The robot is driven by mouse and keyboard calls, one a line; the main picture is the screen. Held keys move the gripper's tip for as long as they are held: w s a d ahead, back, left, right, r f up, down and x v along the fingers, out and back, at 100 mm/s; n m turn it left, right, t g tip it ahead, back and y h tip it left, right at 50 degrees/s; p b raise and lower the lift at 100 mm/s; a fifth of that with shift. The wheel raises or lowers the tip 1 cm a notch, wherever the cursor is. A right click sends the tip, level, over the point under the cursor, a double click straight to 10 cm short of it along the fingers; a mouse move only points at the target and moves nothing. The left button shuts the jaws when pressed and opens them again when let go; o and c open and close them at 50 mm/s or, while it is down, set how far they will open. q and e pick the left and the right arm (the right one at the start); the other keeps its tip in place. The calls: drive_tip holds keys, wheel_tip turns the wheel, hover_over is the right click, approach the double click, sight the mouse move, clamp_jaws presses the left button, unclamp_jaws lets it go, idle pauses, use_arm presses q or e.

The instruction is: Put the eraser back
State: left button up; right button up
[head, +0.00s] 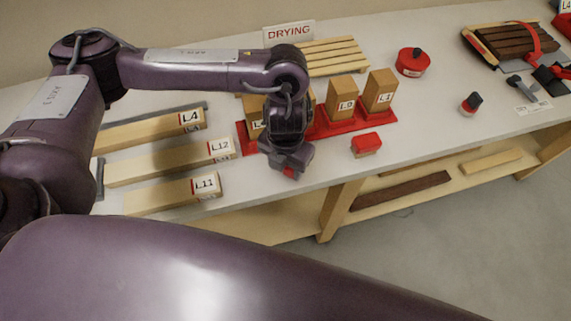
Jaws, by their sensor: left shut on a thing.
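My left gripper (285,160) points down over the front part of the bench, just in front of the red tray. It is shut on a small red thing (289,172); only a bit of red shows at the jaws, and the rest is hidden. I cannot tell from this view whether that is the eraser. A small red block (366,144) sits on the bench to the right of the gripper, near the front edge, apart from it. My right gripper is out of view.
A red tray (322,126) holds upright labelled wooden blocks (341,98). Long labelled boxes (170,163) lie at left. A slatted rack (335,55) stands behind by a DRYING sign (289,32).

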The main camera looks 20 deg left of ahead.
use_arm(q)
drive_tip(key=shift+s+f, duration=0.1)
drive_tip(key=shift+f, duration=0.1)
drive_tip(key=o, duration=0.9)
drive_tip(key=shift+r, duration=0.1)
drive_tip(key=shift+r, duration=0.25)
wheel_tip(320, 180, up, 12)
drive_tip(key=shift+f, duration=0.1)
